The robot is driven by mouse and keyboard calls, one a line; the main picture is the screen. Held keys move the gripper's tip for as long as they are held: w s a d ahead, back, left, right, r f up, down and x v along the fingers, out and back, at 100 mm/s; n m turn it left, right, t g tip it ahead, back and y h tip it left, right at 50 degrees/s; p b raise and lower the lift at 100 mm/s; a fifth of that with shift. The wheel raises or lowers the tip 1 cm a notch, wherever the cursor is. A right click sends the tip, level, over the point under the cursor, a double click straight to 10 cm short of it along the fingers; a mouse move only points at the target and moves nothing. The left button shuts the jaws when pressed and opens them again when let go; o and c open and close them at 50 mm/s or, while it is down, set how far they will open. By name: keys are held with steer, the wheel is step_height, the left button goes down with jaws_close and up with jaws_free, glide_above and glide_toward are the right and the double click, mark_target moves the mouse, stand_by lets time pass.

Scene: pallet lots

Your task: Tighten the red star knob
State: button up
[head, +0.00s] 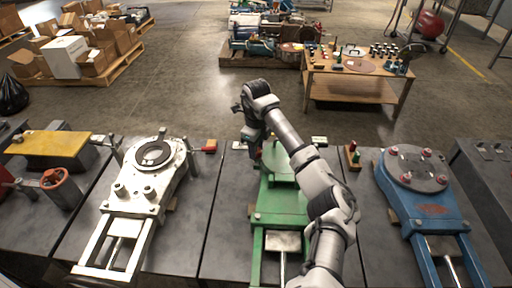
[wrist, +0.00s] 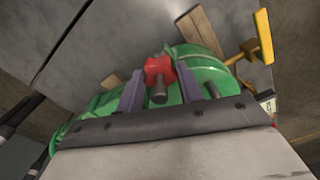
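The red star knob (wrist: 159,68) shows in the wrist view on a green machine part (wrist: 205,62), with a grey threaded shaft or stud sticking out toward me. My gripper (wrist: 158,85) is open, with one purple-grey finger on each side of the knob and shaft. Gaps show between the fingers and the shaft; whether a fingertip touches the knob I cannot tell. In the head view the green machine (head: 280,200) stands on the middle bench, and my arm reaches over it to its far end. The knob is mostly hidden there by my wrist.
A white machine (head: 140,205) stands left and a blue machine (head: 425,200) right of the green one. A wooden block with small red and green pieces (head: 353,156) sits right of my arm. In the wrist view a yellow part (wrist: 258,45) and wooden pieces lie beyond the knob.

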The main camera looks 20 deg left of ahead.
steer(key=shift+c, duration=0.7)
steer(key=shift+m, duration=0.3)
steer(key=shift+r+m+p, duration=0.1)
steer(key=shift+m+p, duration=0.2)
steer(key=shift+m, duration=0.4)
steer(key=m+p, duration=0.1)
steer(key=m, duration=0.7)
steer(key=shift+m+p, duration=0.35)
steer(key=shift+m, duration=0.05)
steer(key=shift+m+p, duration=0.3)
steer(key=shift+m, duration=1.6)
